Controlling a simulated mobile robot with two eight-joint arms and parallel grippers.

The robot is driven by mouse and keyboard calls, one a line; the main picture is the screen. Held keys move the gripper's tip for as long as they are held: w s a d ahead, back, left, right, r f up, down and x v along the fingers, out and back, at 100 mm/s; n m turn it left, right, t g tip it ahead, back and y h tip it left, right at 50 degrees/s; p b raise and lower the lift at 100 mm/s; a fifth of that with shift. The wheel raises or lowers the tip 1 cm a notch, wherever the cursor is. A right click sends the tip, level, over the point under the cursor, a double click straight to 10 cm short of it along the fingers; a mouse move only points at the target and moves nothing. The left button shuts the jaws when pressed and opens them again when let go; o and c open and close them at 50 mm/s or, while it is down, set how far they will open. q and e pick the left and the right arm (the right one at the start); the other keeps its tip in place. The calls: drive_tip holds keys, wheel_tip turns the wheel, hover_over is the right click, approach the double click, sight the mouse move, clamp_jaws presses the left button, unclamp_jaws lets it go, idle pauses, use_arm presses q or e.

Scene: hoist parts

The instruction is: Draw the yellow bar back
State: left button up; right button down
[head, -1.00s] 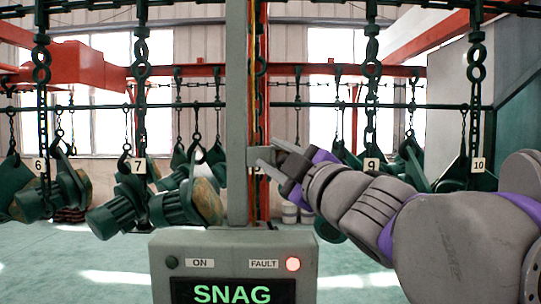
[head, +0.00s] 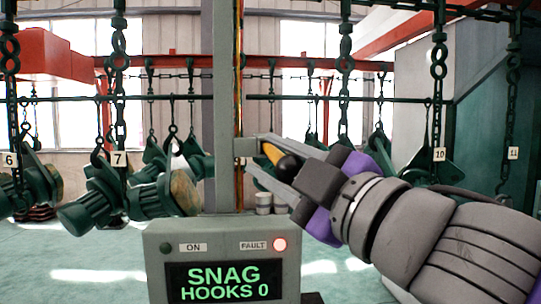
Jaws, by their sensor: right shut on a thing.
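The yellow bar (head: 271,153) shows as a short yellow piece with a black rounded end, just right of the grey post (head: 221,110) above the control box. My right gripper (head: 259,153) comes in from the right with its two long grey fingers on either side of the bar, shut on it. The fingertips lie close to a small grey bracket (head: 246,147) on the post. The fingers hide part of the bar, and I cannot tell how its far end meets the bracket. My left gripper is not in view.
Green parts (head: 160,195) hang on chains and numbered hooks behind. Red beams cross overhead. The floor at lower left is clear.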

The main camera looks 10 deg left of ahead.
drive_tip(key=c, duration=0.8)
unclamp_jaws()
drive_tip(key=shift+c, duration=0.2)
drive_tip(key=o, duration=0.4)
drive_tip(key=shift+s, duration=0.35)
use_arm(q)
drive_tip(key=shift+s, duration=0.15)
use_arm(e)
drive_tip(key=shift+w, duration=0.1)
use_arm(q)
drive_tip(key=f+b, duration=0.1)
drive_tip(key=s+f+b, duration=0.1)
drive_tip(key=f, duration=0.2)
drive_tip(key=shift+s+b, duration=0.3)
drive_tip(key=shift+b, duration=0.1)
use_arm(e)
drive_tip(key=v, duration=1)
drive_tip(key=shift+d+f, duration=0.1)
drive_tip(key=shift+d, duration=0.25)
drive_tip(key=shift+s, duration=0.3)
